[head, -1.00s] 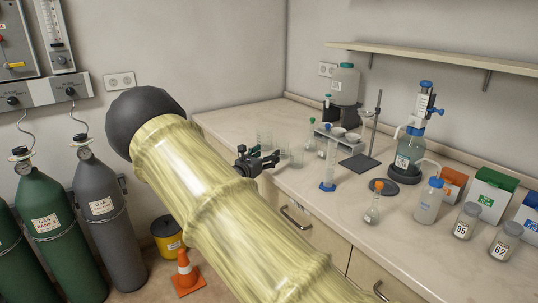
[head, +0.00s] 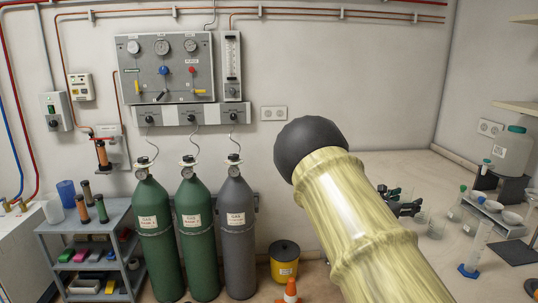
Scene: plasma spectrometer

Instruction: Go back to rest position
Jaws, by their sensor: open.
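My arm, in a yellowish cover with a dark round joint, crosses the right half of the head view from the bottom. My gripper (head: 408,204) shows just beyond the arm, small and dark, over the left part of the bench (head: 385,165). It is open, with nothing seen between its fingers. Part of it is hidden behind the arm. Glass beakers (head: 436,226) stand close to the right of it; I cannot tell whether it touches any.
Gas cylinders (head: 240,240) stand along the wall at left centre, beside a grey shelf cart (head: 85,235). A yellow bin (head: 285,262) and an orange cone (head: 290,291) are on the floor. A measuring cylinder (head: 477,250) and a white-dish rack (head: 490,208) stand on the bench at right.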

